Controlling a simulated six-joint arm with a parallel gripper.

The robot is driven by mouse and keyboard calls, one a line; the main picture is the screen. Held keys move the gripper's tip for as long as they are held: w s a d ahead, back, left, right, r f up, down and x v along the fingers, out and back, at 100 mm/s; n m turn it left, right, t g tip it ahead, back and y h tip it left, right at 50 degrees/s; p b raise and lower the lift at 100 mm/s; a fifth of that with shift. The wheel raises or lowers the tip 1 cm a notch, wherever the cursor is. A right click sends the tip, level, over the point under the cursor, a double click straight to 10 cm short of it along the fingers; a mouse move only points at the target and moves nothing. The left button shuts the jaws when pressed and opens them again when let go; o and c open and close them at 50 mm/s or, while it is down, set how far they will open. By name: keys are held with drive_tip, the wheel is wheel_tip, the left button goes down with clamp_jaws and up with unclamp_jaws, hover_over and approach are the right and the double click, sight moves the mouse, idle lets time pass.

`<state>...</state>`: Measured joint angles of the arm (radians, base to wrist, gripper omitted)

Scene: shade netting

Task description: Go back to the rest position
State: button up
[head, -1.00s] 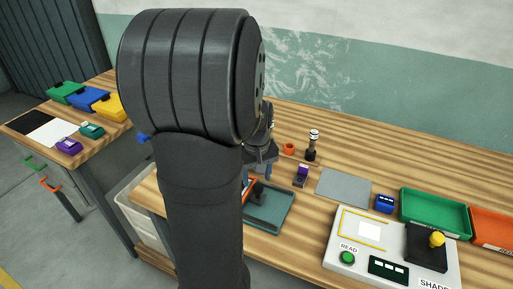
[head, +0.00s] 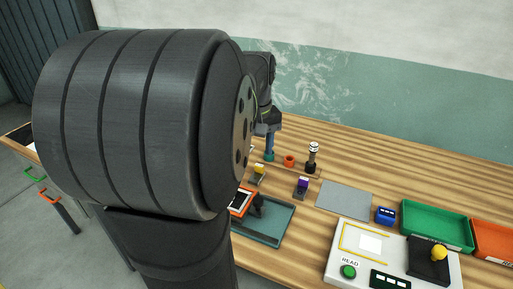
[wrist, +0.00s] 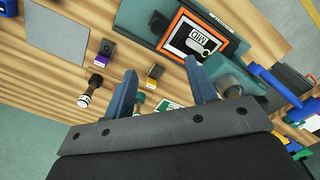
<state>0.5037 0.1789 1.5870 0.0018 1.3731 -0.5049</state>
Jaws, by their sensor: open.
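My gripper (head: 268,143) is raised above the back of the workbench, largely hidden behind my own arm in the head view. In the wrist view my gripper (wrist: 163,85) shows two blue-grey fingers spread apart with nothing held between them. A small dark block with a yellow top (wrist: 152,76) shows in the gap, on the bench beyond the fingers. It also shows in the head view (head: 258,170).
A teal tray (head: 270,228) holds an orange-framed card (head: 241,201). A purple-topped block (head: 302,185), an orange cup (head: 289,161) and a black-and-white cylinder (head: 313,155) stand nearby. A grey plate (head: 343,200), green tray (head: 433,243) and control panel (head: 345,250) lie right.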

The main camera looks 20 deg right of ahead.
sight(258, 199)
wheel_tip(258, 199, down, 18)
drive_tip(key=shift+r, duration=0.2)
drive_tip(key=shift+s+d, duration=0.15)
drive_tip(key=shift+d, duration=0.05)
idle(0.4)
